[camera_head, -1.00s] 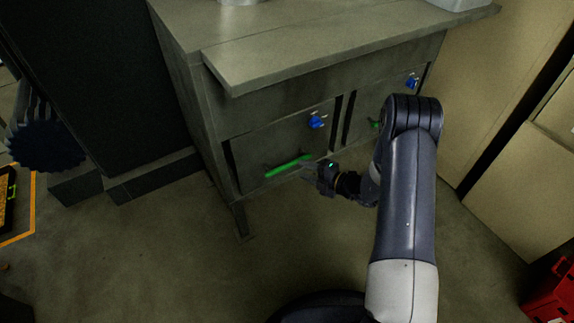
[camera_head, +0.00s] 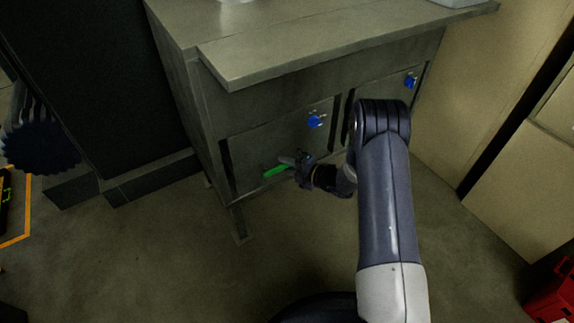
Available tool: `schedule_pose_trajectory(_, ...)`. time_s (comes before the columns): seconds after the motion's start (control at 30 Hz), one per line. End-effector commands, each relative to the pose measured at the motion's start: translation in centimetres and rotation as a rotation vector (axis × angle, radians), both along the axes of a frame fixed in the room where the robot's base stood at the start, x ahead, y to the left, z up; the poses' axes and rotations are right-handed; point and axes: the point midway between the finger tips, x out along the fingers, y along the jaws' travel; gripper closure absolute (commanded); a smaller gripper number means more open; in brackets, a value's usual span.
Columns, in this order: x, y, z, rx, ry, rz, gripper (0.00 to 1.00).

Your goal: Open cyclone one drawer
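The left drawer front (camera_head: 255,150) of the grey metal cabinet carries a green bar handle (camera_head: 275,172) low on its face and a blue knob (camera_head: 316,121) at its upper right. The drawer looks flush with the cabinet. My gripper (camera_head: 290,162) is at the right part of the green handle and covers it. Whether its fingers touch or are closed around the handle is too small to tell. A second drawer front (camera_head: 378,100) with a blue knob (camera_head: 410,82) is to the right, and my arm hides part of it.
The cabinet top (camera_head: 300,55) overhangs the drawers. A dark machine (camera_head: 95,90) stands close on the left. Tan panels (camera_head: 465,130) stand on the right, with a red object (camera_head: 550,295) at the lower right. The floor (camera_head: 160,255) before the cabinet is clear.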

Motion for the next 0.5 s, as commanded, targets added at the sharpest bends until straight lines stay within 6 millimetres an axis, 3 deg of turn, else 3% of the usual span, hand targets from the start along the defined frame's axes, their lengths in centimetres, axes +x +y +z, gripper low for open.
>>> schedule_pose_trajectory(0.27,-0.02,0.00,-0.01,0.000,0.000,0.000,1.00)
schedule_pose_trajectory(0.5,-0.02,-0.01,-0.01,0.000,0.000,0.000,1.00)
